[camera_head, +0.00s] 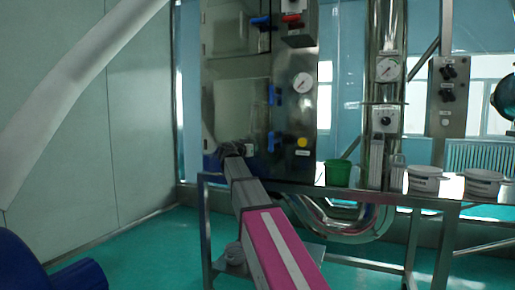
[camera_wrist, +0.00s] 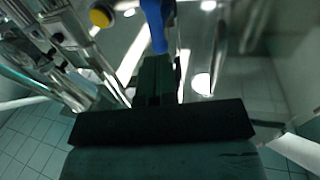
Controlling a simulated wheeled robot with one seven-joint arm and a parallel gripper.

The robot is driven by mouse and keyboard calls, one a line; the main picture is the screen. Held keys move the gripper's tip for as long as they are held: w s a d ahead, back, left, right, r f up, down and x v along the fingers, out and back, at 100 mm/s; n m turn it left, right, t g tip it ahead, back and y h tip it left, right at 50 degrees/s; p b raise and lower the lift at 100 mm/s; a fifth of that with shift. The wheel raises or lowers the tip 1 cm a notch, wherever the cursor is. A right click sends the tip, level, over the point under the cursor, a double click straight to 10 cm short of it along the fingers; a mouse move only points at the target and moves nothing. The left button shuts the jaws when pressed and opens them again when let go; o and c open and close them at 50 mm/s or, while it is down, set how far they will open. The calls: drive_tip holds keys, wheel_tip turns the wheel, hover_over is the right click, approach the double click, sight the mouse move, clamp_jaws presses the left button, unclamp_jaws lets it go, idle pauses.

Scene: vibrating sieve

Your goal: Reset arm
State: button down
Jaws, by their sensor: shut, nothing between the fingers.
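My gripper (camera_wrist: 160,68) points forward in the wrist view, its dark fingers together and empty. A blue handle (camera_wrist: 155,25) shows just beyond the fingertips there; I cannot tell whether they touch. In the head view my arm reaches forward to the steel cabinet (camera_head: 235,85), and its dark end (camera_head: 232,150) is in front of the cabinet's lower part. The fingers are too small to make out there. Blue handles (camera_head: 271,93) sit on the cabinet's right edge, one above another.
A steel table (camera_head: 390,197) stands to the right, with a green bucket (camera_head: 338,173) and white tubs (camera_head: 425,180). A gauge (camera_head: 302,83) and a yellow button (camera_head: 302,142) are on the cabinet front. A curved steel pipe (camera_head: 350,232) runs below. Green floor (camera_head: 130,255) is open at left.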

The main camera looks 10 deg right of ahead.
drive_tip(key=s+f+n+g+y, duration=0.2)
drive_tip(key=s+f, duration=0.2)
drive_tip(key=f, duration=0.8)
drive_tip(key=s+f+n+g+y, duration=0.2)
drive_tip(key=s+f, duration=0.2)
drive_tip(key=f, duration=0.7)
drive_tip(key=s+f+n+g+y, duration=0.15)
drive_tip(key=s+f, duration=0.35)
drive_tip(key=f, duration=0.7)
drive_tip(key=s+a+f+n+g+y, duration=0.2)
drive_tip(key=s+f+g+y, duration=0.1)
drive_tip(key=s+f, duration=0.7)
drive_tip(key=s+a+f+n+g+y, duration=0.2)
drive_tip(key=s+f+y, duration=0.3)
drive_tip(key=s+f, duration=0.5)
wheel_tip(320, 180, down, 3)
drive_tip(key=shift+s+a+f+g, duration=0.15)
drive_tip(key=shift+s+a+g, duration=0.25)
drive_tip(key=shift+a+g, duration=0.25)
drive_tip(key=shift+a+n, duration=0.1)
drive_tip(key=shift+n, duration=0.15)
